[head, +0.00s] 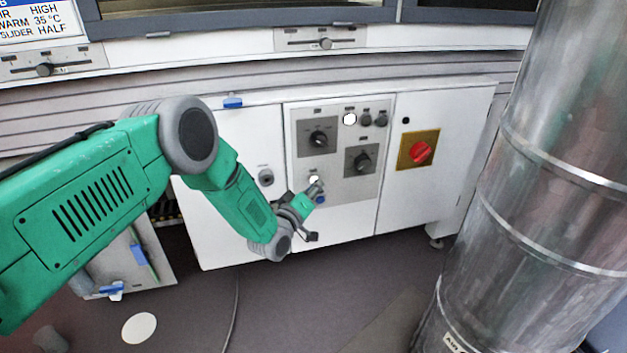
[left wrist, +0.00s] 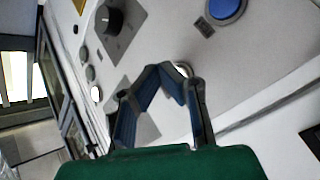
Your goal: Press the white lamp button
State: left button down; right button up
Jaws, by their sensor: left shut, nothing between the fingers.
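A white round button (head: 313,179) sits on the front of the white cabinet, partly hidden by my left gripper. In the left wrist view a white round button (left wrist: 184,69) shows just behind the fingertips. My left gripper (head: 318,186) is shut and empty, its tips close in front of that button; in the left wrist view the fingers (left wrist: 163,68) meet at the tips. I cannot tell whether they touch the button. A blue button (left wrist: 227,9) is beside it, also seen in the head view (head: 320,199). A white lit lamp (head: 349,119) is higher on the panel.
The grey panel holds two black knobs (head: 319,138) (head: 361,160) and two small dark lamps (head: 373,120). A red rotary switch (head: 420,152) on a yellow plate is to the right. A large metal duct (head: 545,180) stands at the right. Open floor (head: 310,290) lies in front.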

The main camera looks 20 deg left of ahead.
pick_arm(q)
jog(key=shift+w+a, duration=0.3)
jog(key=shift+w, duration=0.15)
dwell(0.9)
jog(key=shift+s, duration=0.1)
jog(key=shift+s+d+p, duration=0.3)
jog(key=shift+s+d, duration=0.15)
jog(key=shift+s, duration=0.1)
jog(key=s+d+p, duration=0.1)
jog(key=s+d, duration=0.1)
jog(key=s+p, duration=0.1)
jog(key=s, duration=0.1)
jog(key=shift+s+d+p, duration=0.1)
jog(key=shift+d+p, duration=0.2)
jog(key=shift+d, duration=0.1)
